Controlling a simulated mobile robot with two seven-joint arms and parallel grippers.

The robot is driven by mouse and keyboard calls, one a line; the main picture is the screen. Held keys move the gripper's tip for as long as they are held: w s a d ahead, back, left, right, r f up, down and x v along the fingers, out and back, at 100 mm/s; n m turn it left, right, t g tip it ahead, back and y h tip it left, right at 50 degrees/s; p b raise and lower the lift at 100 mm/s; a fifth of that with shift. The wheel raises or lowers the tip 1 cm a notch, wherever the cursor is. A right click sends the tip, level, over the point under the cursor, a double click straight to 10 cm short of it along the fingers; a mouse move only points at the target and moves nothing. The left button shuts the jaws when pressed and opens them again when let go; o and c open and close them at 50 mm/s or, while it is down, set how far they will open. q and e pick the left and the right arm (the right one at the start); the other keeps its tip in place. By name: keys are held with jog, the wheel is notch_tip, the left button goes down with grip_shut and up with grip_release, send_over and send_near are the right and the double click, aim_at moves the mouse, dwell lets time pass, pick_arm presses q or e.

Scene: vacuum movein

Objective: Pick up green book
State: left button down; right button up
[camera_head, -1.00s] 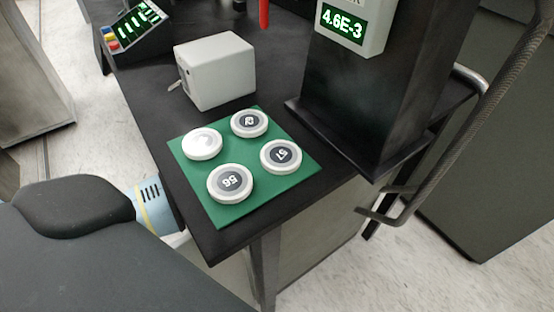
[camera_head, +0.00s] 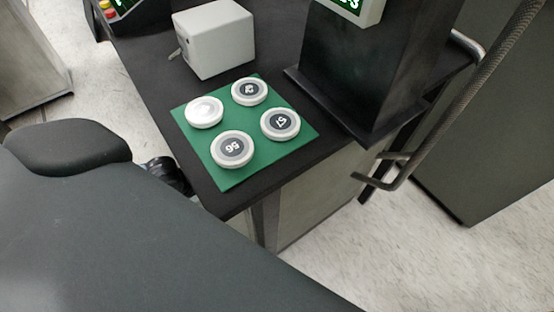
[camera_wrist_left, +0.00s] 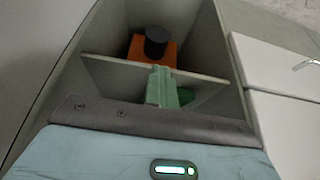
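In the left wrist view, a pale green upright piece (camera_wrist_left: 161,86) and a darker green piece (camera_wrist_left: 185,96) stand in the near compartment of a grey divided bin (camera_wrist_left: 105,72). Their lower parts are hidden, and I cannot tell whether either is the green book. No clear gripper fingers show in this view. In the head view, a dark part (camera_head: 166,172), probably of my left arm, shows beside the table edge. Its fingers cannot be made out. My right gripper is not in view.
An orange block (camera_wrist_left: 152,50) with a black cylinder (camera_wrist_left: 156,40) is in the bin's far compartment. On the black table (camera_head: 150,64), a green mat (camera_head: 233,176) holds several white discs. A white box (camera_head: 222,40) and a black column (camera_head: 350,75) stand behind the mat.

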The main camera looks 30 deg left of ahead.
pick_arm(q)
jog(key=shift+s+a+f+p, duration=0.15)
jog(key=shift+s+a, duration=0.25)
jog(key=shift+s, duration=0.5)
jog(key=shift+s+a+r+p, duration=0.15)
jog(key=shift+s+a, duration=0.2)
jog(key=shift+s, duration=0.6)
jog(key=shift+s+a+f+p, duration=0.15)
jog(key=shift+s+a, duration=0.25)
jog(key=shift+s, duration=0.5)
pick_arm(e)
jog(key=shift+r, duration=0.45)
pick_arm(q)
jog(key=shift+c, duration=2.2)
grip_release()
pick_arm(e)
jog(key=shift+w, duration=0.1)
